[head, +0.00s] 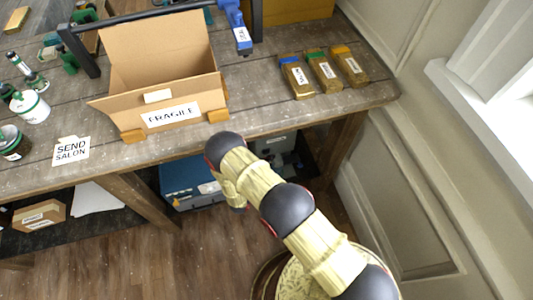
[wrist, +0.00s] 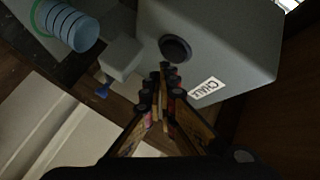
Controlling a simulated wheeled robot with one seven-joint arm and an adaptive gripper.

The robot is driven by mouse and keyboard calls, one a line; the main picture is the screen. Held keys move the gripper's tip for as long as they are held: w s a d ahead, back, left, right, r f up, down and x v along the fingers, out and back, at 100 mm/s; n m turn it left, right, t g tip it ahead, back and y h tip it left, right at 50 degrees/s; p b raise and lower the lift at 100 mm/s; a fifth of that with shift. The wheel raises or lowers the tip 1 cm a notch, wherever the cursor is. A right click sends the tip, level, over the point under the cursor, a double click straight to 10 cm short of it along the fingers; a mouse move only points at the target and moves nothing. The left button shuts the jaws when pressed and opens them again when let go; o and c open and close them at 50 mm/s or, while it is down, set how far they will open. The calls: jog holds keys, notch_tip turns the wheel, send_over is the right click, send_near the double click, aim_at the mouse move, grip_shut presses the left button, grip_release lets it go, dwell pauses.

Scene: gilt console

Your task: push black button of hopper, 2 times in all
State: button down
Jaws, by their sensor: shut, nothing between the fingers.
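The hopper (wrist: 225,40) is a grey box with a white label reading CHALK, filling the upper right of the wrist view. Its round black button (wrist: 175,49) is on the face towards me. My gripper (wrist: 166,78) is shut and empty, with its fingertips just below the button in the picture. I cannot tell whether they touch it. In the head view a grey body (head: 275,143), likely the hopper, shows partly under the table behind my arm. My gripper is hidden there.
The wooden table (head: 270,105) overhangs this space, with a leg (head: 340,140) to the right. A blue box (head: 187,183) stands below the table.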

jog(key=shift+w+a, duration=0.1)
jog(key=shift+w, duration=0.25)
jog(key=shift+w+a+b, duration=0.1)
jog(key=shift+w+b, duration=0.3)
jog(key=shift+b, duration=0.05)
dwell(0.5)
dwell(0.4)
jog(key=shift+s+d, duration=0.2)
jog(key=shift+s, duration=0.6)
jog(key=shift+s, duration=0.1)
jog(key=shift+s+d+p, duration=0.25)
jog(key=shift+s, duration=0.5)
jog(key=shift+s+d+p, duration=0.2)
jog(key=shift+s+p, duration=0.05)
jog(key=shift+s, duration=0.55)
jog(key=shift+s+d+p, duration=0.25)
jog(key=shift+s, duration=0.5)
